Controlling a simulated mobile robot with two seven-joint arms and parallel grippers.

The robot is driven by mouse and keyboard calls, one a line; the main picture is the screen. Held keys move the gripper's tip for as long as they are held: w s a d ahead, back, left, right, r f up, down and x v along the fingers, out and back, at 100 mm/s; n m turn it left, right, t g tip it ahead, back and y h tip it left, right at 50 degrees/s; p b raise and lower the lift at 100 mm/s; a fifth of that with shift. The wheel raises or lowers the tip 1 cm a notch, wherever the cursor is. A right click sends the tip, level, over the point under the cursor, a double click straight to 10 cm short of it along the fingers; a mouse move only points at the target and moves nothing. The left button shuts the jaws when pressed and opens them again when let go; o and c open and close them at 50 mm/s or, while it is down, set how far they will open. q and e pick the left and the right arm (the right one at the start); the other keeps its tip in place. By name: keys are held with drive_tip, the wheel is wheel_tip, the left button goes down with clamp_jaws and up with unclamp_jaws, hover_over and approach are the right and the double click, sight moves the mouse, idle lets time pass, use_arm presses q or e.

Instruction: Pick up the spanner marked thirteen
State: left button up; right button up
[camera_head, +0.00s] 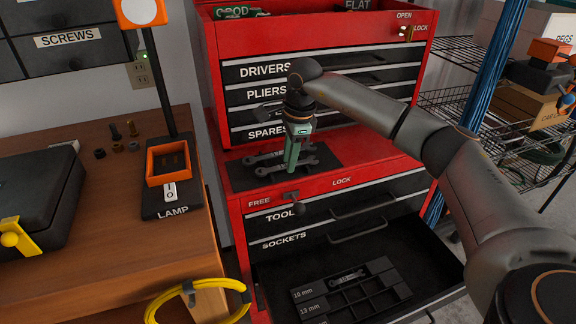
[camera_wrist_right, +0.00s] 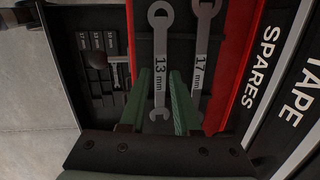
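The spanner marked 13 mm (camera_wrist_right: 160,65) lies on a dark mat (camera_head: 242,181) on the red cabinet's ledge. In the head view it seems to be the nearer spanner (camera_head: 268,172) of two. A similar spanner marked 17 mm (camera_wrist_right: 203,60) lies beside it, to its right in the wrist view. My right gripper (camera_head: 291,163) points down over the mat with green fingers. In the wrist view its fingers (camera_wrist_right: 157,100) are apart, one on each side of the 13 mm spanner's shaft; whether they touch it cannot be told. My left gripper is not in view.
The lower drawer (camera_head: 412,259) is open, with a size-labelled tray (camera_head: 312,293) and a spanner (camera_head: 347,278) in it. A knobbed lever (camera_head: 298,208) sits on the cabinet front. A wooden bench (camera_head: 140,247) with lamp, case and yellow cable stands left; wire shelves (camera_head: 455,105) stand right.

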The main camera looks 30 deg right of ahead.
clamp_jaws()
drive_tip(key=shift+r, duration=0.1)
idle(0.4)
